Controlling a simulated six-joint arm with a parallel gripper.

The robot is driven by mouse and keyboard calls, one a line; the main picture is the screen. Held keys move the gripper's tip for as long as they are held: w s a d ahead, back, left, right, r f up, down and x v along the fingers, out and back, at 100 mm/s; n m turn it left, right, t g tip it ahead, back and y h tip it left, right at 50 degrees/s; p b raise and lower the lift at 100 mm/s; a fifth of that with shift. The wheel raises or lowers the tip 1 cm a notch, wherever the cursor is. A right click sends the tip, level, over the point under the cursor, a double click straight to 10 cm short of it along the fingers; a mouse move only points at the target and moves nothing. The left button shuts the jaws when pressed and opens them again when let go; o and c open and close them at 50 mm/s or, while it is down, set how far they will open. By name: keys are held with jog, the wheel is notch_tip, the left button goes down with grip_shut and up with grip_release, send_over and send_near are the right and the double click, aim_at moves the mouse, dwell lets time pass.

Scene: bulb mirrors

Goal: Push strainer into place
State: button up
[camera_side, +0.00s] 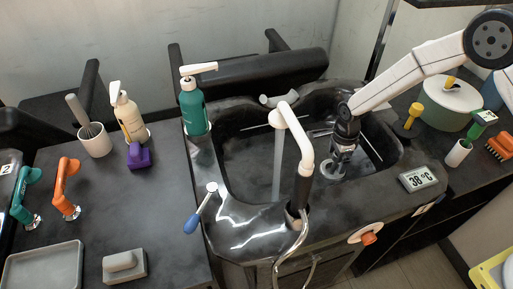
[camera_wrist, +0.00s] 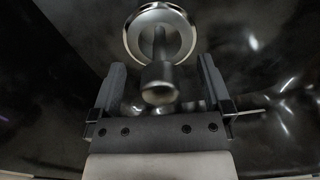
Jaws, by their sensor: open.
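The metal strainer (camera_side: 332,169) is at the bottom of the black basin in the side view, just under my gripper (camera_side: 343,150). In the wrist view the strainer (camera_wrist: 160,14) is a shiny round disc with a central post and a knob (camera_wrist: 158,84) on top. My gripper (camera_wrist: 161,66) is open, with one finger on each side of the post and knob. Dark gaps show between the knob and both fingers. My gripper partly hides the strainer in the side view, and I cannot tell how deep it sits in the drain.
A white faucet (camera_side: 298,135) arches over the basin, left of my arm, with water (camera_side: 277,165) falling from it. The basin rim (camera_side: 400,130) surrounds my gripper. A teal soap pump (camera_side: 193,107) stands on the left rim and a temperature display (camera_side: 418,178) on the right.

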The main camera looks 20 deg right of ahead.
jog(key=shift+r, duration=2.8)
jog(key=shift+r, duration=0.1)
notch_tip(320, 180, up, 8)
jog(key=shift+f, duration=0.2)
jog(key=shift+d, duration=0.1)
jog(key=s+d+r+n, duration=0.1)
jog(key=s+d+n, duration=0.1)
jog(key=s+n, duration=0.3)
jog(key=s+d+r+n+t, duration=0.1)
jog(key=s+d+r+n, duration=0.1)
jog(key=s+n, duration=0.4)
jog(key=s+d+r+n+t, duration=0.1)
jog(key=s+d+r+n, duration=0.1)
jog(key=s+d+n, duration=0.2)
jog(key=shift+s+d+n, duration=0.25)
jog(key=shift+s+n, duration=0.9)
jog(key=shift+n, duration=0.35)
jog(key=shift+s+d+n+t, duration=0.2)
jog(key=shift+s+n+t, duration=0.1)
jog(key=shift+s+n, duration=0.45)
